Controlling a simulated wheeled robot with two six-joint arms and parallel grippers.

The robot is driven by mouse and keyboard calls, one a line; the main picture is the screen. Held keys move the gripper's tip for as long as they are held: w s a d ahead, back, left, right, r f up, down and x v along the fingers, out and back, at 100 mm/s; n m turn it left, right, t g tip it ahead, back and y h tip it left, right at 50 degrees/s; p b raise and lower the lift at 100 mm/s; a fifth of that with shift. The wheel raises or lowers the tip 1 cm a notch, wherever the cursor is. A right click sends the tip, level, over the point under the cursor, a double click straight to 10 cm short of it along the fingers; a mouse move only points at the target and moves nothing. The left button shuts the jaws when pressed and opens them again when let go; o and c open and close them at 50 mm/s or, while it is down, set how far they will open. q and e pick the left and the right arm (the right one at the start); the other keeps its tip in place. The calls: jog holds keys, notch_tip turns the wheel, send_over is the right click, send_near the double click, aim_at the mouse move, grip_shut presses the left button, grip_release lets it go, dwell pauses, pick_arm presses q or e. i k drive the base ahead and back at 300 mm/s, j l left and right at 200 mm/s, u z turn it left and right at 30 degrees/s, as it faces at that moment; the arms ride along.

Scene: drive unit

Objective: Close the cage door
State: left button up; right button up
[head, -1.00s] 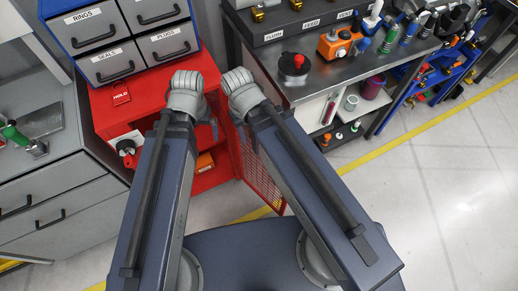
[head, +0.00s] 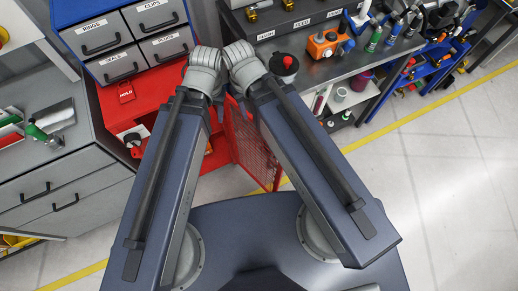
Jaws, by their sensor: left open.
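The cage door (head: 254,150) is a red frame with wire mesh on the front of a red cabinet (head: 150,91). It stands open, swung out from the cabinet's right side towards me. My right arm covers its upper right part. My left gripper (head: 214,117) is mostly hidden behind my left arm. Only a small dark part shows in the gap between my arms, in front of the cabinet opening and left of the door. I cannot see it touching the door. My right gripper is not visible, and its arm lies over the door.
Grey drawers stand above the red cabinet. A grey drawer bench (head: 62,165) is at left, a tool workbench (head: 352,72) at right. Floor at right (head: 440,190) is clear.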

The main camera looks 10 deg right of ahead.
aim_at(280, 171)
jog(key=l, duration=1.2)
jog(key=k+l, duration=0.1)
jog(key=l, duration=1.1)
jog(key=l+u, duration=0.1)
jog(key=l, duration=0.3)
jog(key=k+l+u, duration=0.15)
jog(key=l, duration=0.25)
jog(key=u, duration=1.25)
jog(key=i+l, duration=0.05)
